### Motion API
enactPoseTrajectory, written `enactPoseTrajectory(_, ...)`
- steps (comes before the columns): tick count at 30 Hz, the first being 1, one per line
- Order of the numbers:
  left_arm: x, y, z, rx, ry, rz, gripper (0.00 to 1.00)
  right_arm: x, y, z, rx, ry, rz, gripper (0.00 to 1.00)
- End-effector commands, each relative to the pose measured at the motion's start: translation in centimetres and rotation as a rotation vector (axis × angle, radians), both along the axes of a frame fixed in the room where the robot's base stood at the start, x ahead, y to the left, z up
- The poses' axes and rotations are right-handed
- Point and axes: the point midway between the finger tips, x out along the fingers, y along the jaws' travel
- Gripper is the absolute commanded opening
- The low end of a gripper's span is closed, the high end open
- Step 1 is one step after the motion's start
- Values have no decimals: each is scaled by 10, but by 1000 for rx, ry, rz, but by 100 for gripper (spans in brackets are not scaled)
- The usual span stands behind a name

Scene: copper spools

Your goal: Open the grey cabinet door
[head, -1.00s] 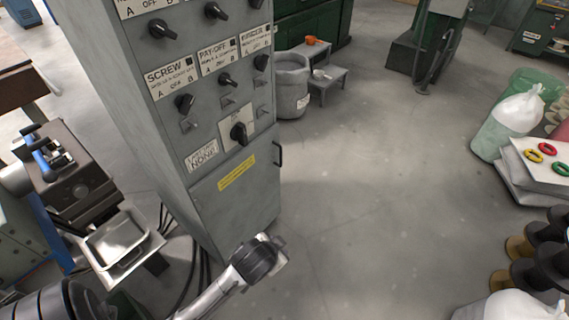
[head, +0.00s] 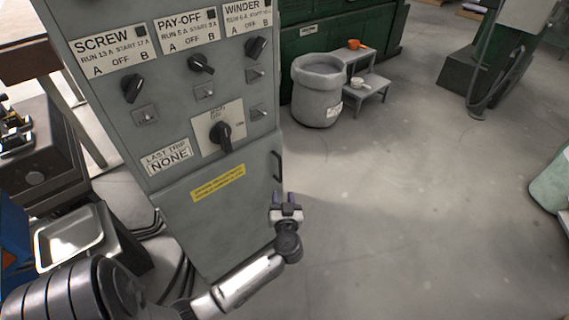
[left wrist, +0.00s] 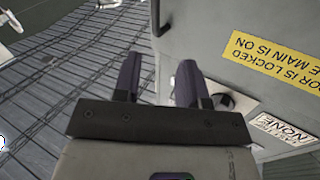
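The grey cabinet door (head: 205,225) is shut on the lower part of the cabinet, with a yellow label (head: 218,183) near its top. The label in the left wrist view (left wrist: 280,60) partly reads "door is locked" and "main is on". The door's dark handle (head: 277,166) is at its right edge; it also shows in the left wrist view (left wrist: 158,20). A black main switch (head: 221,135) sits above the door. My left gripper (head: 283,197) is open and empty, just below the handle, apart from it. My right gripper is out of view.
Smaller knobs and toggles fill the panel above. A grey bin (head: 318,95) and small steps (head: 362,88) stand behind the cabinet at right. A metal tray (head: 68,242) is at lower left. The floor right of the cabinet is clear.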

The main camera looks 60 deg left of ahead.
Motion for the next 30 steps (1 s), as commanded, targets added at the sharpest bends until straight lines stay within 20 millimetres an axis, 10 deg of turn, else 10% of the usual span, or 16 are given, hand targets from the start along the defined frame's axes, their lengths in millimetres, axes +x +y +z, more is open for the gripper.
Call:
enactPoseTrajectory(11, 9, 11, 0, -79, -167, -17, 39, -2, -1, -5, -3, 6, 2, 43)
enactPoseTrajectory(30, 57, 105, 0, -80, -165, -16, 39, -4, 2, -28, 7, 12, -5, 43)
